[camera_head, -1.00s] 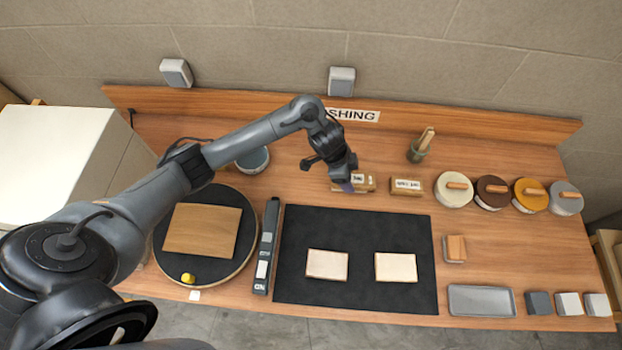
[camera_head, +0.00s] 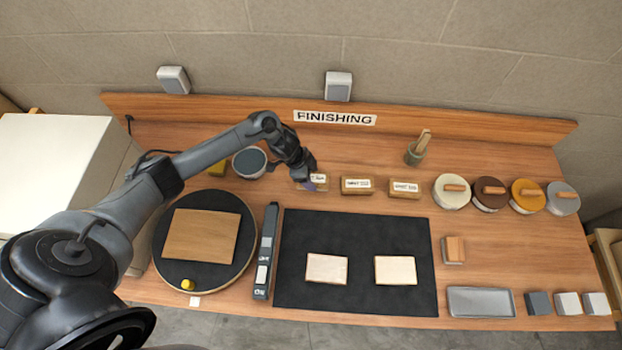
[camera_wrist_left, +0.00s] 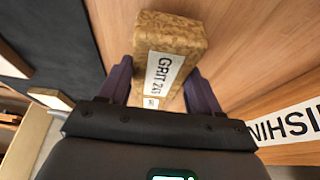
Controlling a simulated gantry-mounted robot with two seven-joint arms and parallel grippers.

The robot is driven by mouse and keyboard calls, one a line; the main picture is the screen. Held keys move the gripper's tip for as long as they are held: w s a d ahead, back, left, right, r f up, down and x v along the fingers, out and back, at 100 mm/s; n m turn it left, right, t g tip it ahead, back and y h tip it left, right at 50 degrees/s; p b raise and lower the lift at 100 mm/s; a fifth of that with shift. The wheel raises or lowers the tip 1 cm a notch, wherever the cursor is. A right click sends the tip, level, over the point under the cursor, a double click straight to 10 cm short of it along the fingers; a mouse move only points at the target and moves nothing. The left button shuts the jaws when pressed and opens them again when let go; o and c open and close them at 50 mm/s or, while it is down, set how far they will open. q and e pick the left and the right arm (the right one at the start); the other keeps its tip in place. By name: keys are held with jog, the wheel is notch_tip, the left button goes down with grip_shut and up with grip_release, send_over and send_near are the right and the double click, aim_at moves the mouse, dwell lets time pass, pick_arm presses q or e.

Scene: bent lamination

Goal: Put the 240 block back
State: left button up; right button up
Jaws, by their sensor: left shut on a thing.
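The 240 block (camera_head: 319,187) is a tan-brown block with a white label at the left end of the back row. In the left wrist view the block (camera_wrist_left: 172,45) shows its label reading "GRIT 240". My left gripper (camera_head: 311,183) is shut on it, with purple fingers on either side of the block in the wrist view (camera_wrist_left: 163,88). I cannot tell whether the block touches the table. My right gripper is not in view.
Two similar labelled blocks (camera_head: 357,186) and (camera_head: 405,189) stand to the right. A grey-blue bowl (camera_head: 250,161) is to the left. A black mat (camera_head: 352,230) with two pale boards lies in front. Several lidded tins (camera_head: 452,191) stand farther right.

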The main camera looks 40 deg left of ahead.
pick_arm(q)
notch_tip(320, 180, down, 2)
jog(key=shift+f, duration=0.15)
jog(key=shift+d+f, duration=0.1)
jog(key=shift+f, duration=0.05)
jog(key=o, duration=0.9)
jog(key=shift+o, duration=0.2)
